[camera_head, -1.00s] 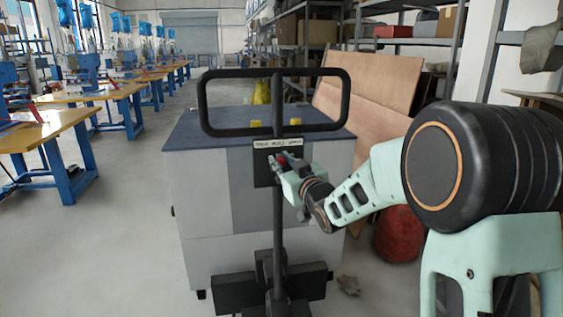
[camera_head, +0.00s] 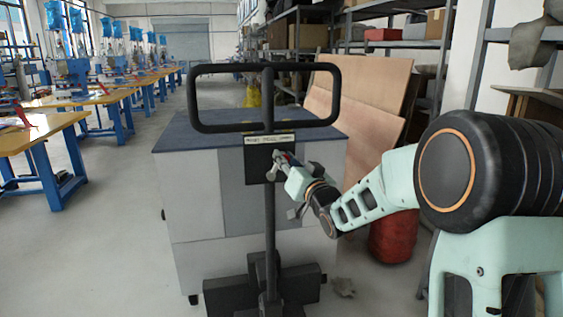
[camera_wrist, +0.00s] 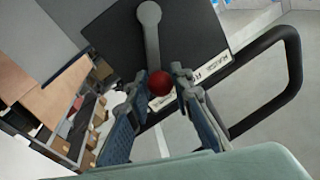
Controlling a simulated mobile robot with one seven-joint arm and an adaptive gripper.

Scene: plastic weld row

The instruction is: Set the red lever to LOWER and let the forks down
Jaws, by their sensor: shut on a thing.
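The red knob (camera_wrist: 160,83) sits at the end of a grey lever (camera_wrist: 151,40) on a dark plate (camera_head: 257,168) on the truck's mast. My gripper (camera_wrist: 160,88) has a fingertip on each side of the knob and is shut on it; it also shows in the head view (camera_head: 284,164). The lever leans up and right of its pivot, towards the label's right end. The forks are hidden.
A black loop handle (camera_head: 190,98) rises above the plate. A grey cabinet with a blue top (camera_head: 190,190) stands behind the mast. A red round object (camera_head: 393,237) and leaning boards (camera_head: 370,85) are at the right. The floor at left is clear (camera_head: 100,250).

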